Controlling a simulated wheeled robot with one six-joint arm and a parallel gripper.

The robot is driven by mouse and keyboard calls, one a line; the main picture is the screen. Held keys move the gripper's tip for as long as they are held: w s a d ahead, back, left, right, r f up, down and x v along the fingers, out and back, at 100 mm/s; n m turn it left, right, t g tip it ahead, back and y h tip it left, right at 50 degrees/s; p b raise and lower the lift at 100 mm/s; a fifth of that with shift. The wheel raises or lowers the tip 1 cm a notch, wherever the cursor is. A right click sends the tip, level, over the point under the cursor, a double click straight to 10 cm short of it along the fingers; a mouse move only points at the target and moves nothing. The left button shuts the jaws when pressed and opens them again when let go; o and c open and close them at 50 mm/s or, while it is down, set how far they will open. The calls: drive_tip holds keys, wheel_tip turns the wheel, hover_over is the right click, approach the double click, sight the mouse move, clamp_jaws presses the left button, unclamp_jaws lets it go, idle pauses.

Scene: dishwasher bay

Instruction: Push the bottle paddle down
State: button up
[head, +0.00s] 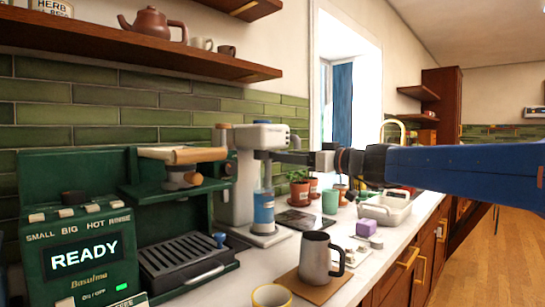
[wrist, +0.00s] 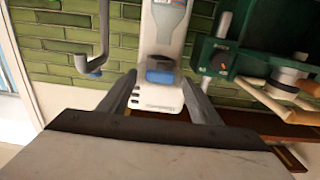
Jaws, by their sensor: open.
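The white dispenser (head: 263,137) stands on the counter against the green tiles, with a blue bottle (head: 263,208) upright on its base. In the wrist view, which is upside down, a blue block that looks like the bottle paddle (wrist: 160,76) sits on the front of the dispenser's head, above the bottle's neck. My gripper (wrist: 160,80) is open and empty, with one finger on each side of the paddle in that view. Contact cannot be told. In the head view my gripper (head: 264,155) reaches the dispenser's head from the right and hides the paddle.
A green coffee machine (head: 80,205) stands left of the dispenser. A grey mug (head: 316,260) and a yellow-rimmed cup (head: 271,296) stand in front. Potted plants (head: 299,190), a green cup (head: 330,202) and a white basin (head: 388,208) are to the right. A wooden shelf (head: 130,55) hangs above.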

sight(267, 169)
drive_tip(key=x, duration=0.8)
drive_tip(key=shift+c, duration=0.4)
clamp_jaws()
drive_tip(key=shift+f, duration=2.3)
drive_tip(key=shift+o, duration=0.4)
unclamp_jaws()
